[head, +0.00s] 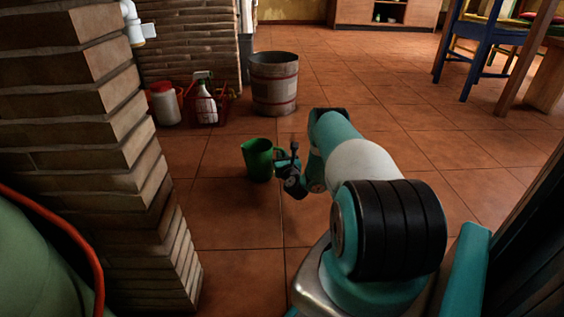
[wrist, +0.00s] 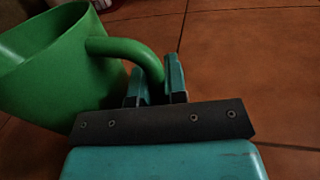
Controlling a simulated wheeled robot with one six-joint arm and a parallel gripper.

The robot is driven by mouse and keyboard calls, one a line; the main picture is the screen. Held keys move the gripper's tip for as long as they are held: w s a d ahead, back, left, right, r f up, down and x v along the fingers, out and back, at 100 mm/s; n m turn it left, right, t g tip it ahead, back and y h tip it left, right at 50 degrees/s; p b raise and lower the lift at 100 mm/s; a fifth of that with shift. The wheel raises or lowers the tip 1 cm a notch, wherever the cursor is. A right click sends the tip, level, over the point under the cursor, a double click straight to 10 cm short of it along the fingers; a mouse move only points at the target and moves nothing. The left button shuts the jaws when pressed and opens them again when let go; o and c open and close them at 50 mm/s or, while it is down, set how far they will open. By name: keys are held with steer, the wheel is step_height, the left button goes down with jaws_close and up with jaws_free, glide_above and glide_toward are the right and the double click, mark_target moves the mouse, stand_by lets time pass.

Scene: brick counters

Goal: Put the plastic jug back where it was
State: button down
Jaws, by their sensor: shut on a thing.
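The green plastic jug (head: 257,160) is in the middle of the head view, low over the tiled floor. I cannot tell whether its base touches the floor. My gripper (head: 284,164) is at the jug's right side, at its handle. In the wrist view the jug (wrist: 55,65) fills the upper left, slightly tilted in the picture. Its curved handle runs between the two teal fingers of my gripper (wrist: 157,85), which is shut on it. The jug's bottom is hidden in the wrist view.
A wooden barrel (head: 274,84) stands behind the jug. A red basket (head: 222,108) with a spray bottle (head: 205,104) and a red-lidded white container (head: 165,104) stand by the brick wall. A brick pillar (head: 90,150) is close on the left. Open floor (head: 400,125) lies right, with a blue chair (head: 478,45) beyond.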

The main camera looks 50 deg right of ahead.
steer(key=shift+r, duration=0.15)
steer(key=c, duration=1.2)
jaws_free()
steer(key=shift+o, duration=0.2)
